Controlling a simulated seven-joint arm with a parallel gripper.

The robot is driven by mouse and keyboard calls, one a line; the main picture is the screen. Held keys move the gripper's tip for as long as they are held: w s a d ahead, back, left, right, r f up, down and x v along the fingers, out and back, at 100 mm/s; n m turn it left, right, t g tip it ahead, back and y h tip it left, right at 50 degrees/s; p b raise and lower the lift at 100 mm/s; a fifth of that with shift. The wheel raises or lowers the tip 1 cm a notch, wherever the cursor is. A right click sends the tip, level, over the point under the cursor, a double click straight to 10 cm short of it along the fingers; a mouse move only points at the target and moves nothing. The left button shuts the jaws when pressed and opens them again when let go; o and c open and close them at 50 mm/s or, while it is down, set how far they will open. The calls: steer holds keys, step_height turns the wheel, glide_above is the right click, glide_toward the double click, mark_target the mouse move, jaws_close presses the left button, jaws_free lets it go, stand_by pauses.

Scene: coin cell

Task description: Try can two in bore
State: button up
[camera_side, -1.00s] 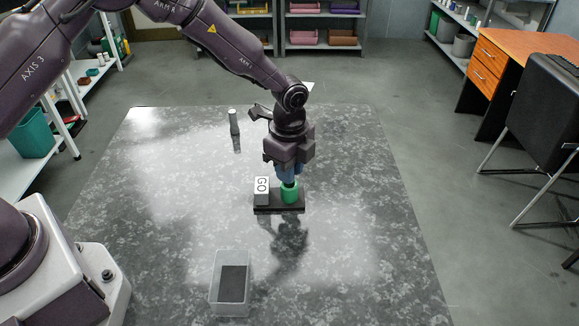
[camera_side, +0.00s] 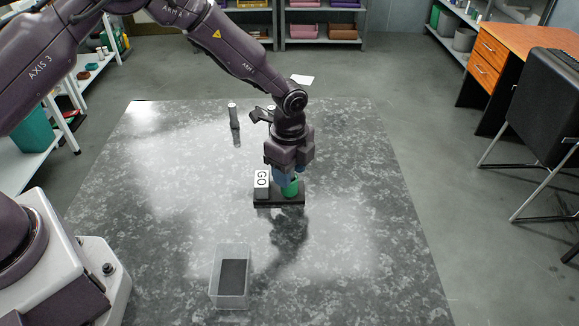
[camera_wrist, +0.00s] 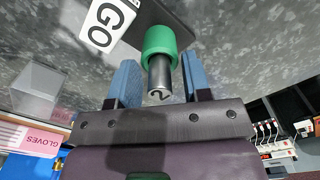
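A grey can (camera_wrist: 160,72) with a "2" on its pale end sits in the green bore (camera_wrist: 158,40), with part of it sticking out toward my gripper. The green bore (camera_side: 290,188) stands on a dark base beside a white GO label (camera_side: 261,179). My gripper (camera_wrist: 160,78) is open, with one blue finger on each side of the can and a gap to each. In the side view my gripper (camera_side: 287,178) is right above the bore and its fingers hide most of the can. How deep the can sits is hidden.
A clear bin (camera_side: 231,277) with a dark floor stands at the front of the grey table (camera_side: 360,250). Another grey cylinder (camera_side: 233,117) stands upright at the back left. The right side of the table is clear.

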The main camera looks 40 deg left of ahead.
steer(key=shift+o, duration=0.2)
steer(key=shift+r, duration=0.1)
step_height(320, 180, up, 13)
stand_by(0.5)
steer(key=s+a+r+n+t, duration=0.2)
steer(key=s+r+n, duration=0.3)
steer(key=s, duration=0.4)
steer(key=s+a+r+n+t, duration=0.1)
steer(key=s+a+r+n, duration=0.3)
steer(key=s, duration=0.5)
steer(key=s+a+r+n+t, duration=0.2)
steer(key=s+a+r+n, duration=0.2)
steer(key=s+r+n, duration=0.3)
steer(key=shift+s+r+n+t, duration=0.3)
steer(key=shift+s+r, duration=0.15)
steer(key=shift+s, duration=0.45)
